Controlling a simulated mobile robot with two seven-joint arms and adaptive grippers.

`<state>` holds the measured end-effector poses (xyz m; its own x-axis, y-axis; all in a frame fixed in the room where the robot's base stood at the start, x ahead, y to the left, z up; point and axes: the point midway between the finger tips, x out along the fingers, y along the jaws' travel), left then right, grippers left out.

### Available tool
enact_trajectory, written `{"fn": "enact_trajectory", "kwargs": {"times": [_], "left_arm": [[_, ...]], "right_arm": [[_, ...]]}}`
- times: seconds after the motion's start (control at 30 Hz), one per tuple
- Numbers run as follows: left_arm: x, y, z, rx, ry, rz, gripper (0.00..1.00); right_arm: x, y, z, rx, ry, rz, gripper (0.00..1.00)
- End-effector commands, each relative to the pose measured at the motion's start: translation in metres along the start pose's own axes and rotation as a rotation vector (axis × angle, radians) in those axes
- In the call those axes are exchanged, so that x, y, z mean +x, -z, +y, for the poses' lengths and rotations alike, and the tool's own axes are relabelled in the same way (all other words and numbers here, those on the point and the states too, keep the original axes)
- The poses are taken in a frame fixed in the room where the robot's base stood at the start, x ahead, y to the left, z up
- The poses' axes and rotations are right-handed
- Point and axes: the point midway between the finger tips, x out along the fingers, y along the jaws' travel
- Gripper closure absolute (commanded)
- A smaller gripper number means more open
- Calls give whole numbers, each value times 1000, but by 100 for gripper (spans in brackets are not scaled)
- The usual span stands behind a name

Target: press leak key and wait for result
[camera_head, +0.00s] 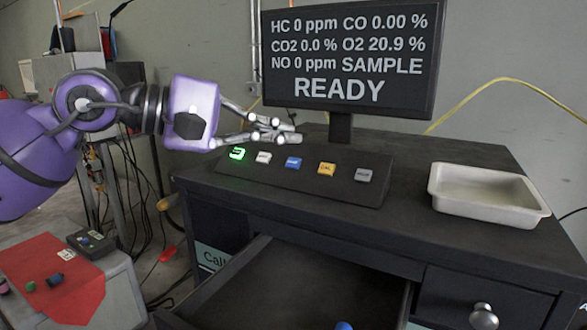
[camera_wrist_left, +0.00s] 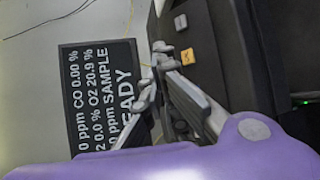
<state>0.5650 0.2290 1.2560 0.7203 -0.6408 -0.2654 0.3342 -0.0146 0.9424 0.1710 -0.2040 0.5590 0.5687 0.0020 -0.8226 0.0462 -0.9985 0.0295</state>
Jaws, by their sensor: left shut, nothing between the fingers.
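A dark key panel (camera_head: 225,174) on the desk carries a green lit key (camera_head: 237,153), a white key (camera_head: 263,157), a blue key (camera_head: 293,163), an orange key (camera_head: 327,168) and a grey key (camera_head: 363,175). Their labels are too small to tell which is the leak key. My left gripper (camera_head: 284,132) is shut and empty, above the blue key and apart from it. The wrist view shows the orange key (camera_wrist_left: 187,57) and grey key (camera_wrist_left: 180,22); the gripper's fingers hide others. The monitor (camera_head: 349,55) reads zero HC, CO, CO2 and NO, O2 20.9 %, SAMPLE, READY.
A white tray (camera_head: 490,211) stands on the desk's right side. The drawer (camera_head: 285,285) below is open, with a blue-tipped thing (camera_head: 343,325) at its front. A side cabinet with a red cloth (camera_head: 50,279) stands at the lower left. A yellow cable (camera_head: 470,98) hangs behind.

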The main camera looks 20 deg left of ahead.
Motion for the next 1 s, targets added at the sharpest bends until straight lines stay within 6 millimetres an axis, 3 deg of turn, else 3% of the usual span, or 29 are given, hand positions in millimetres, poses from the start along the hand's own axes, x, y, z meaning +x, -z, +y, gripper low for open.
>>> {"fn": "enact_trajectory", "kwargs": {"times": [0.1, 0.4, 1.0], "left_arm": [[15, 10, -13, -2, 4, 0, 100], [36, 26, -27, -2, 1, 0, 100], [38, 28, -28, 0, -1, 0, 100]], "right_arm": [[8, -8, -2, 0, 3, -7, 64], [22, -8, -8, -2, 13, -1, 64], [22, -8, -8, -2, 14, 1, 64]]}}
